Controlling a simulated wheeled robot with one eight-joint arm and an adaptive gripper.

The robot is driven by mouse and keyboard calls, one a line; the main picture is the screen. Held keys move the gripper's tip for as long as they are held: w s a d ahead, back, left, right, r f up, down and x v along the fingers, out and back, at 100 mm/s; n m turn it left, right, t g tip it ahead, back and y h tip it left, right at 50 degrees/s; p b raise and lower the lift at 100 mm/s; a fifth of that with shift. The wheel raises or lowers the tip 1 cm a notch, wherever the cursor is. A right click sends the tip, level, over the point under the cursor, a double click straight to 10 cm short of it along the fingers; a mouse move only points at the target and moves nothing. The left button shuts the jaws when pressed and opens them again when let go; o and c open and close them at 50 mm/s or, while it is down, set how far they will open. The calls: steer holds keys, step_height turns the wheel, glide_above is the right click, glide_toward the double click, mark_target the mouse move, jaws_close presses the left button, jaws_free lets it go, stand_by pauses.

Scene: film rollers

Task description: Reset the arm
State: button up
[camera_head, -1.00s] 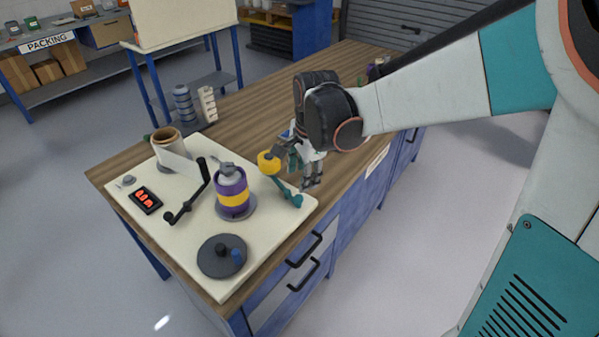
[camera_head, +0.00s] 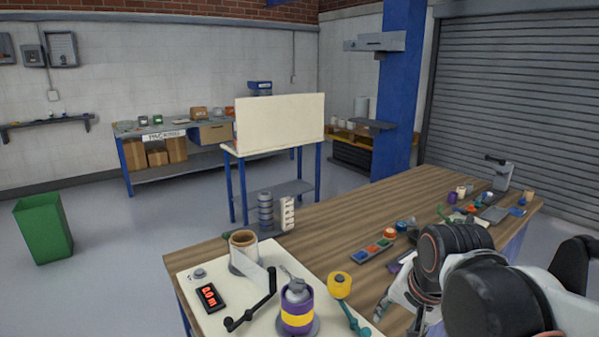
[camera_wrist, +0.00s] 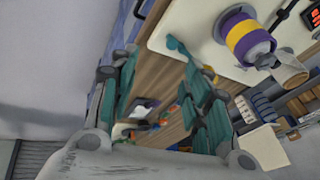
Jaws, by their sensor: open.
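My arm is folded low at the right of the head view, over the wooden bench (camera_head: 340,213). My gripper (camera_head: 388,306) shows partly there, beside the right edge of the cream board (camera_head: 216,322). In the wrist view my gripper (camera_wrist: 152,48) has its teal fingers spread apart with nothing between them. The purple and yellow roller (camera_head: 297,316) stands on the board, apart from the gripper; it also shows in the wrist view (camera_wrist: 247,40).
The board also holds a film roll (camera_head: 243,247), a black crank (camera_head: 262,304) and a red-lit display (camera_head: 209,297). A coloured tray (camera_head: 372,250) and several small items lie along the bench to the right. A green bin (camera_head: 43,228) stands on open floor at left.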

steer(key=s+d+n+t, duration=0.1)
steer(key=s+n+t, duration=0.1)
steer(key=s+n, duration=0.5)
steer(key=shift+s+r+n, duration=0.25)
steer(key=shift+s+n, duration=0.05)
steer(key=shift+s, duration=0.6)
